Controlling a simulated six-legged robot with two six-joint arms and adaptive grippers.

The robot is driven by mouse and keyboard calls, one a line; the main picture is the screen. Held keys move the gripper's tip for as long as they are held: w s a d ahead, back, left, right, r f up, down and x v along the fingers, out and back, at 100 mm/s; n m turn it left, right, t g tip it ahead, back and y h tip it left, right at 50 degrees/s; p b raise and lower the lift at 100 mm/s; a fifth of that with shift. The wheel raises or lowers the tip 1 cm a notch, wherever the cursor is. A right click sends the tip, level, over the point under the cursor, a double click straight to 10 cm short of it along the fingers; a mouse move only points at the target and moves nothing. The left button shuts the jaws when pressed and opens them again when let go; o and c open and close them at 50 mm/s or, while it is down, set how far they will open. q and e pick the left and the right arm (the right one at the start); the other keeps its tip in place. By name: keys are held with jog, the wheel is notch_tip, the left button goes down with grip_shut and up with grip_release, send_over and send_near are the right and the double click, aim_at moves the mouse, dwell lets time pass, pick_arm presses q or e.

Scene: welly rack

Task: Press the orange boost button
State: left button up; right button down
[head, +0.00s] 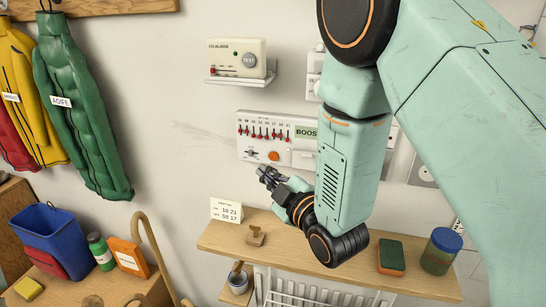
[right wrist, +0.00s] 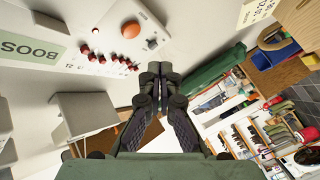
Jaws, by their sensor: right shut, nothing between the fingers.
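The orange boost button (head: 273,156) is a round knob on the lower part of the white control panel (head: 246,130) on the wall. It also shows in the right wrist view (right wrist: 130,29), above and left of the fingertips. My right gripper (head: 263,172) is just below the button in the head view, fingers pointing left. In the right wrist view my right gripper (right wrist: 154,70) has its fingers together with nothing between them. It looks apart from the button. My arm hides part of the panel's right side and the end of the green BOOST label (head: 306,133). My left gripper is not in view.
A CO alarm (head: 236,57) sits on a small shelf above the panel. Below is a wooden shelf (head: 225,240) with a card (head: 226,210), a sponge (head: 391,258) and a jar (head: 440,250). Coats (head: 80,110) hang at the left. The wall left of the panel is clear.

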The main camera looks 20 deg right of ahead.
jog(key=shift+s+a, duration=0.45)
jog(key=shift+s, duration=0.3)
dwell(0.6)
